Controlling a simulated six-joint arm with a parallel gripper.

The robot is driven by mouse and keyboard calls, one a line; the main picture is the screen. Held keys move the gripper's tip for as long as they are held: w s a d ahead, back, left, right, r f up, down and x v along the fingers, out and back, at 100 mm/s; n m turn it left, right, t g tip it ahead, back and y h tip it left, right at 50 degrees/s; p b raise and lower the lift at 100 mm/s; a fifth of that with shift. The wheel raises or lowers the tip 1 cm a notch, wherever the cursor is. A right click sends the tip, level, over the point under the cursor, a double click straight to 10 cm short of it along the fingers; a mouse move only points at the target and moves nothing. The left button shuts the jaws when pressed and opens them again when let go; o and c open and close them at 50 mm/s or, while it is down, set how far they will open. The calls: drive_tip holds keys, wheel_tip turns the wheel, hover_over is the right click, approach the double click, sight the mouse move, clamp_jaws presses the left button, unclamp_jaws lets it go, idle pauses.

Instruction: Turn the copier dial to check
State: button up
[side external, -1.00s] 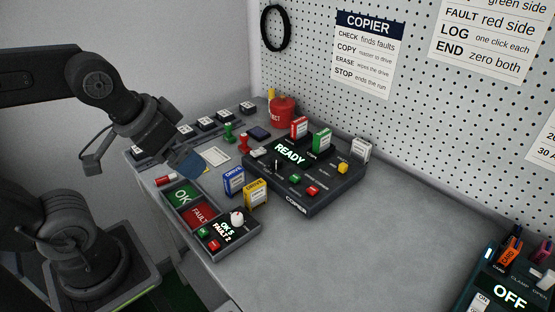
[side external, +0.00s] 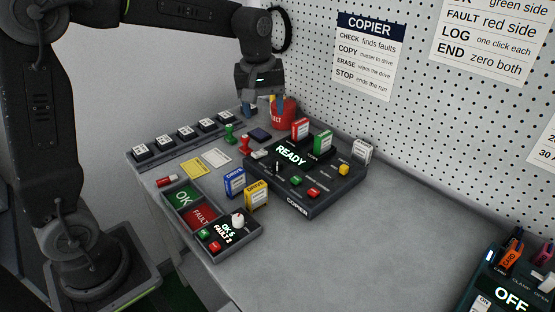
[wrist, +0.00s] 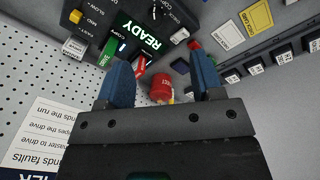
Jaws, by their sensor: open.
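The copier (side external: 325,198) is a black box on the bench, with a lit screen (side external: 291,153) reading READY. A small dark knob with a light mark, apparently the copier dial (side external: 278,166), sits beside the screen; its setting is too small to read. In the wrist view the copier shows upside down at the top, with the dark dial (wrist: 155,13) near the upper edge. My gripper (side external: 264,108) points down above the back of the bench, behind the copier and apart from it. Its blue fingers (wrist: 163,78) are spread with nothing held.
A red reject bin (side external: 285,113) stands close to my fingers. Red and green drives stand in the copier, a white one (side external: 362,151) at its back corner. Blue and yellow drives (side external: 256,195) stand before it. Stamps (side external: 244,145) are to its left.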

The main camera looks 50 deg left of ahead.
sight(277, 161)
drive_tip(key=w+a+f+n+g, duration=0.1)
drive_tip(key=w+a+f+n, duration=0.15)
drive_tip(key=w+f, duration=0.3)
drive_tip(key=shift+n, duration=0.35)
drive_tip(key=f, duration=1.3)
drive_tip(key=shift+w+d+f, duration=0.1)
drive_tip(key=shift+d, duration=0.2)
drive_tip(key=c, duration=0.9)
